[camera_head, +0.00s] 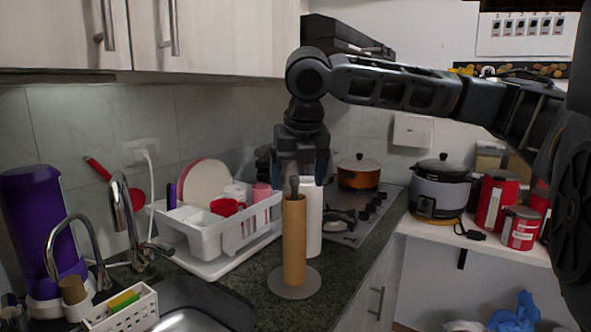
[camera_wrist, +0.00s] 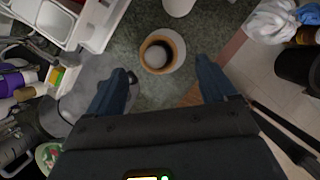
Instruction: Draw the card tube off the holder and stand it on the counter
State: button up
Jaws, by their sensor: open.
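The brown card tube (camera_head: 294,243) stands upright around the holder's post, whose dark rounded top (camera_head: 294,185) sticks out above it. The holder's round grey base (camera_head: 294,286) rests on the counter. My gripper (camera_head: 301,176) is open and empty, pointing down near the top of the post. In the wrist view its fingers (camera_wrist: 160,70) are spread wide, with the tube ahead between them. I cannot tell the exact height gap.
A white cylinder (camera_head: 310,222) stands close behind the tube. A white dish rack (camera_head: 210,235) with plates and cups is to the left, beside the sink (camera_head: 195,300) and taps. The stove (camera_head: 360,215) with an orange pot is behind. Some bare counter (camera_head: 345,280) lies right of the base.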

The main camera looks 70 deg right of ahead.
aim_at(295, 192)
jog(key=shift+x, duration=3.45)
jog(key=shift+a, duration=0.1)
grip_shut()
